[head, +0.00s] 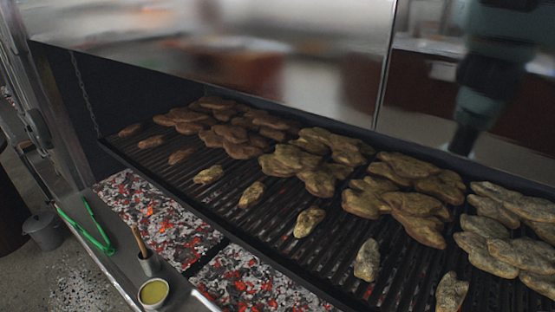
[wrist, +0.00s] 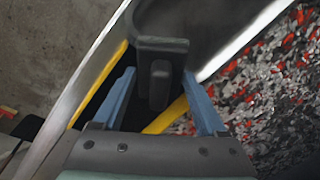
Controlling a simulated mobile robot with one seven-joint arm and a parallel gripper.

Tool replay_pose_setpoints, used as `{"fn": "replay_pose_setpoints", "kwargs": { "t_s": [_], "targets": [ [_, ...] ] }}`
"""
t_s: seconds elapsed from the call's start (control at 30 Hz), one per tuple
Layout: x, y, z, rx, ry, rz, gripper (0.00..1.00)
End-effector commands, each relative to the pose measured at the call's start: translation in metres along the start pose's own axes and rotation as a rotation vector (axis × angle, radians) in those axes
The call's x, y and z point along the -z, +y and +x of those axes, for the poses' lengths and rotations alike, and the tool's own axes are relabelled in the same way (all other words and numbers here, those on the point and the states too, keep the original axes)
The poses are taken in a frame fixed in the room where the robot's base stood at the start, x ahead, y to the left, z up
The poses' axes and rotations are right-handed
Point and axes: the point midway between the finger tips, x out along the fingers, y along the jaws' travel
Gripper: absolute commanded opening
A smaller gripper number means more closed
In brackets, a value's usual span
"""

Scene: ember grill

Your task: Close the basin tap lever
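I cannot clearly make out a basin tap in the head view. In the wrist view my gripper (wrist: 159,76) has its two blue fingers spread apart. A dark grey block (wrist: 162,47) with a short stub below it shows at and between the fingertips. It may be the tap and its lever, but I cannot tell for sure. Gaps show between the stub and both fingers, and nothing looks clamped. A dark rounded surface lies behind the block. My gripper's fingers are not visible in the head view.
Glowing embers (head: 160,215) lie below the grill grate (head: 230,215), which carries many chicken pieces. A yellow strip (wrist: 166,116) passes behind the fingers.

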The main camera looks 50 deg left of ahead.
Motion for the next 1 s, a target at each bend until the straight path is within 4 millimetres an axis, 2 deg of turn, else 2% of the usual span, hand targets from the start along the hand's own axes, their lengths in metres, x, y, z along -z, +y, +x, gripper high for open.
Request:
{"fn": "replay_pose_setpoints", "kwargs": {
  "t_s": [0.03, 0.2, 0.27, 0.3, 0.57, 0.67, 1.0],
  "targets": [
    [0.0, 0.0, 0.0, 0.0, 0.0, 0.0, 0.41],
    [0.0, 0.0, 0.0, 0.0, 0.0, 0.0, 0.13],
    [0.0, 0.0, 0.0, 0.0, 0.0, 0.0, 0.13],
    [0.0, 0.0, 0.0, 0.0, 0.0, 0.0, 0.04],
    [0.0, -0.001, -0.005, 0.001, 0.0, 0.0, 0.04],
    [0.0, -0.004, -0.017, 0.003, 0.001, 0.0, 0.04],
    [0.0, -0.014, -0.077, 0.004, 0.001, 0.0, 0.04]
  ]
}}
